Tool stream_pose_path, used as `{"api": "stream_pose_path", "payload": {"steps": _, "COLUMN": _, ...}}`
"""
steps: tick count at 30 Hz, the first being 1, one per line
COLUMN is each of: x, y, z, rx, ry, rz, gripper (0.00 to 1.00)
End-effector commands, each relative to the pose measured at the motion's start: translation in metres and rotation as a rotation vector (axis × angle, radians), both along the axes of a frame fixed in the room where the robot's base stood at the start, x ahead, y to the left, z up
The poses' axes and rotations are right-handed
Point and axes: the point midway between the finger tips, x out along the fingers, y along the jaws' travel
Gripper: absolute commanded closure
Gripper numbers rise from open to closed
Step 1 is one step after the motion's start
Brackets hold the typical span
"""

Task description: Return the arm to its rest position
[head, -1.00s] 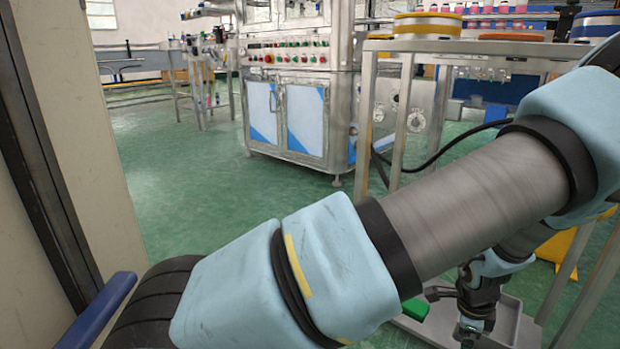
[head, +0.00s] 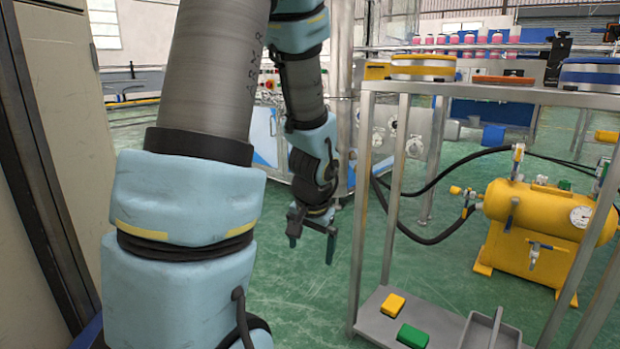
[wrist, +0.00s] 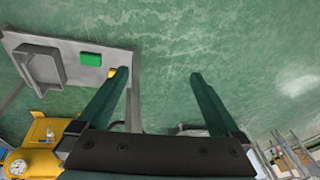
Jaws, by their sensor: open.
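My gripper (head: 311,250) hangs in the middle of the head view, fingers pointing down over the green floor. It is open and empty. In the wrist view its two dark green fingers (wrist: 158,75) are spread wide apart, with bare floor between their tips. My arm folds up at the left of the head view, its upper joints cut off by the top edge. The gripper is to the left of the metal rack and apart from it.
The metal rack (head: 398,175) stands at the right. Its lower shelf (head: 372,318) holds a yellow block (head: 393,304), a green block (head: 412,336) and a grey tray (head: 490,332). A yellow compressor (head: 545,215) stands behind. Crimping machinery is behind my arm. Floor left of the rack is clear.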

Motion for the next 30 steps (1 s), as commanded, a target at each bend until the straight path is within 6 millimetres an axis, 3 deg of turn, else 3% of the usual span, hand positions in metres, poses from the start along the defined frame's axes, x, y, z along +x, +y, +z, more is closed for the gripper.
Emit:
{"api": "stream_pose_path", "payload": {"steps": 1, "x": -0.01, "y": 0.017, "z": 0.012, "rx": -0.014, "ry": 0.016, "rz": 0.068, "gripper": 0.0}}
{"api": "stream_pose_path", "payload": {"steps": 6, "x": -0.042, "y": 0.049, "z": 0.032, "rx": -0.058, "ry": 0.08, "rz": 0.232, "gripper": 0.0}}
{"api": "stream_pose_path", "payload": {"steps": 13, "x": -0.081, "y": 0.07, "z": 0.052, "rx": -0.128, "ry": 0.149, "rz": 0.393, "gripper": 0.0}}
{"api": "stream_pose_path", "payload": {"steps": 23, "x": -0.081, "y": 0.068, "z": 0.113, "rx": -0.129, "ry": 0.152, "rz": 0.388, "gripper": 0.0}}
{"api": "stream_pose_path", "payload": {"steps": 30, "x": -0.081, "y": 0.068, "z": 0.18, "rx": -0.128, "ry": 0.151, "rz": 0.387, "gripper": 0.0}}
